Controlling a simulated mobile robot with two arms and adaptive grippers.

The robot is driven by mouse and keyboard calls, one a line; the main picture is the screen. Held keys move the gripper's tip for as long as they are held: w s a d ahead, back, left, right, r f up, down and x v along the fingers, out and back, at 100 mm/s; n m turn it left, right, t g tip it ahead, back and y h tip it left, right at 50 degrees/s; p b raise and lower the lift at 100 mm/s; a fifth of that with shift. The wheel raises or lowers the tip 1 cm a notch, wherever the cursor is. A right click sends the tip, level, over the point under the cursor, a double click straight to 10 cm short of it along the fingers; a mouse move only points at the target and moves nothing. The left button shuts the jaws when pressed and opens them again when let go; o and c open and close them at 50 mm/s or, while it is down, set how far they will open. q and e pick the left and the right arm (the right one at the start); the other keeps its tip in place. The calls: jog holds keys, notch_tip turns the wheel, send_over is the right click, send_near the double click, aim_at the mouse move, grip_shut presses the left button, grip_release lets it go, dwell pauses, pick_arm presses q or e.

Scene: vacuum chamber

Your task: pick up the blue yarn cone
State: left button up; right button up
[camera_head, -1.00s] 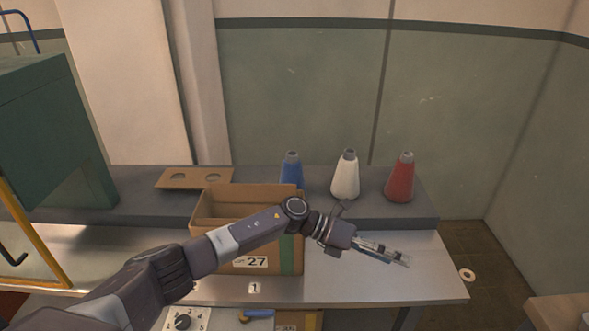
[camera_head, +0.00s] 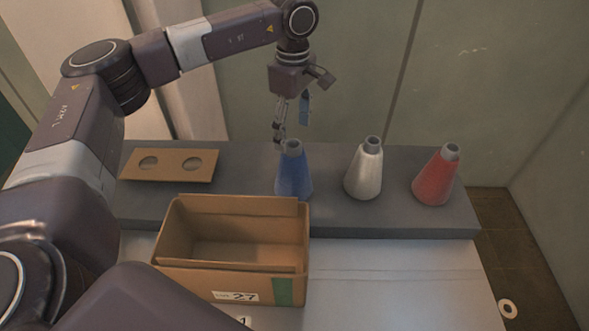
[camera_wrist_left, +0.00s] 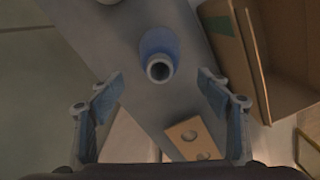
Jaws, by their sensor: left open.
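The blue yarn cone (camera_head: 294,174) stands upright on the grey shelf, with its grey tip up, behind the cardboard box. My left gripper (camera_head: 281,136) points down close to the cone's top and is open and empty. In the left wrist view, the blue cone (camera_wrist_left: 159,54) appears from above, beyond the open fingers (camera_wrist_left: 160,92) and roughly centred between them. No contact between fingers and cone shows. My right gripper is not in view.
A white cone (camera_head: 365,172) and a red cone (camera_head: 436,177) stand to the right on the grey shelf (camera_head: 240,214). An open cardboard box (camera_head: 225,286) is in front. A cardboard plate with two holes (camera_head: 169,169) lies left. The bench right of the box is clear.

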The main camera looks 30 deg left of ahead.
aim_at(293, 150)
pick_arm(q)
notch_tip(293, 150, down, 7)
jog(key=b, duration=0.4)
jog(key=shift+r, duration=0.1)
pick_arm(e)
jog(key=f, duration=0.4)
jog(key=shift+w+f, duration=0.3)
pick_arm(q)
jog(key=shift+c, duration=0.2)
jog(key=shift+r, duration=0.1)
jog(key=c, duration=0.5)
grip_shut()
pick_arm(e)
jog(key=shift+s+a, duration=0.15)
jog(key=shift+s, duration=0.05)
